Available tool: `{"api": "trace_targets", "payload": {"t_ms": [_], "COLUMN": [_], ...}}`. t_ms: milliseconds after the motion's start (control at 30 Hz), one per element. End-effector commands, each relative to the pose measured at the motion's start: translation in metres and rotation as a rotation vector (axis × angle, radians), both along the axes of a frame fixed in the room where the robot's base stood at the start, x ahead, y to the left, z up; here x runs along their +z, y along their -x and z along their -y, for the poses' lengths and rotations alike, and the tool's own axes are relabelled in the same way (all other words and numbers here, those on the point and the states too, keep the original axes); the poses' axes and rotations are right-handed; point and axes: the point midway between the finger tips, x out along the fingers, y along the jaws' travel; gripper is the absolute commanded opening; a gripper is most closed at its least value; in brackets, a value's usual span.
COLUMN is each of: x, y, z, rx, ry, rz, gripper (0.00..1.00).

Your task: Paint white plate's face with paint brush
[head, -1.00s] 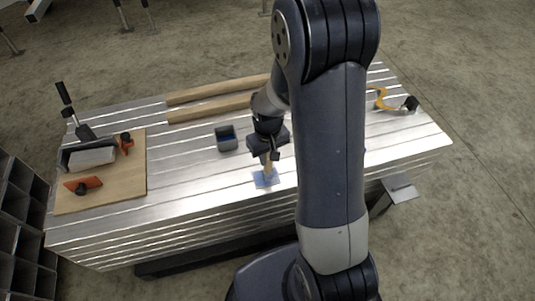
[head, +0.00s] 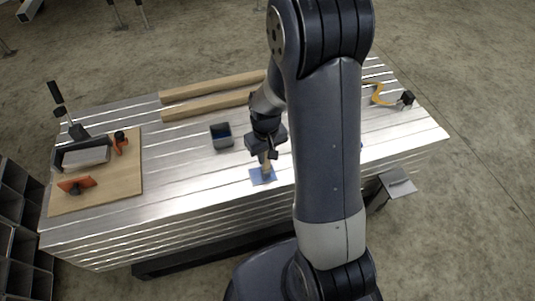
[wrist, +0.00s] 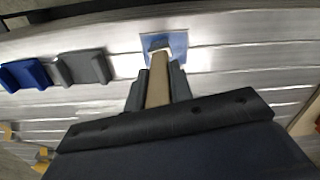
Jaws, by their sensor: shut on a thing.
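The plate (head: 257,179) is a small thin square lying flat near the front edge of the ribbed aluminium stack. Its face looks mostly blue, with paler patches in the wrist view (wrist: 178,40). My gripper (head: 264,154) is just above the plate, shut on the tan handle of the paint brush (head: 266,168). The handle also shows between the fingers in the wrist view (wrist: 158,88). The brush points down at the plate, its dark tip over the face; I cannot tell whether it touches.
A wooden board (head: 120,180) with tools lies at the left. Two wooden beams (head: 205,107) lie at the back. A yellow clamp (head: 378,97) is at the right. The wrist view shows a grey holder (wrist: 82,68) and a blue one (wrist: 25,75). My arm hides part of the surface.

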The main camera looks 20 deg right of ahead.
Motion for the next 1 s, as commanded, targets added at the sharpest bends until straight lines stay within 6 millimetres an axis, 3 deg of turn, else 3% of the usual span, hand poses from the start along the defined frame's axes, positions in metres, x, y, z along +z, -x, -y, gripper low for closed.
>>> {"api": "trace_targets", "payload": {"t_ms": [67,200,800,1000], "x": [-0.001,0.023,0.074,0.078], "y": [-0.001,-0.002,-0.004,-0.004], "z": [-0.001,-0.001,-0.003,-0.004], "rx": [0.0,-0.001,-0.002,-0.003], "ry": [0.0,-0.001,0.0,0.0], "rz": [-0.001,0.003,0.0,0.0], "gripper": [0.0,0.0,0.0,0.0]}}
